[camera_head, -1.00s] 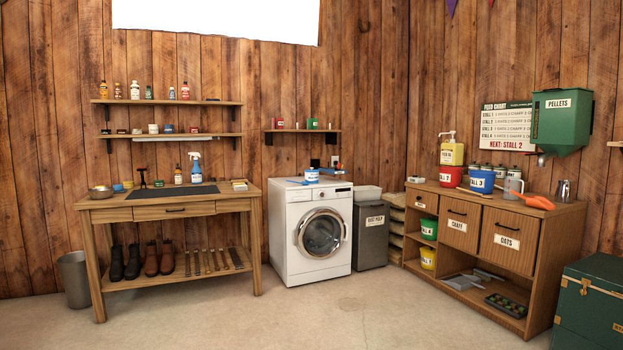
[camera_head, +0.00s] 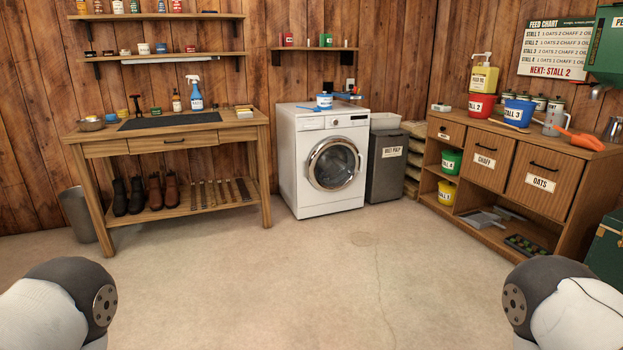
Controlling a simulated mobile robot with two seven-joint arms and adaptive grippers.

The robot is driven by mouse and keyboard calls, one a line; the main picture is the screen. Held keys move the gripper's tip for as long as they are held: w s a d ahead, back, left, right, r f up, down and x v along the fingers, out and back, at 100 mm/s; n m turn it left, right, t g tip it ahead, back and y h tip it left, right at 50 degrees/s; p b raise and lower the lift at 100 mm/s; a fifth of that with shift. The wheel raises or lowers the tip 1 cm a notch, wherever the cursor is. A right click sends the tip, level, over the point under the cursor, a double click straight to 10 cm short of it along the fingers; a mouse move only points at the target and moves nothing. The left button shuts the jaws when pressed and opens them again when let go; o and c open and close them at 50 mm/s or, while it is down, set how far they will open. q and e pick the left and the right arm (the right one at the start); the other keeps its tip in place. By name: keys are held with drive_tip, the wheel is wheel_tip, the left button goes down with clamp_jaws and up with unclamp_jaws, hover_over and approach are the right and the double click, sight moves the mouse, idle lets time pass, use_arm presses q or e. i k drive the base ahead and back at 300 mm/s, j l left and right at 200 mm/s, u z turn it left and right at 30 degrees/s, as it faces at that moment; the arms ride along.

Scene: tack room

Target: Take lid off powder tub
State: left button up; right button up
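A small white tub with a blue label and a blue top (camera_head: 324,100) stands on top of the washing machine (camera_head: 322,160), towards its back. It looks like the powder tub, but its lettering is too small to read. A blue and dark item (camera_head: 346,95) lies just right of it; I cannot tell what it is. Parts of my two arms show at the lower left and lower right corners. Neither gripper is in view, and both arms are well apart from the washing machine.
A wooden workbench (camera_head: 241,124) with boots below stands left of the washing machine. A grey bin (camera_head: 386,172) and a feed cabinet (camera_head: 458,128) with buckets stand to the right. The concrete floor (camera_head: 300,265) in front is clear.

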sight(324, 104)
drive_tip(key=i, duration=2.55)
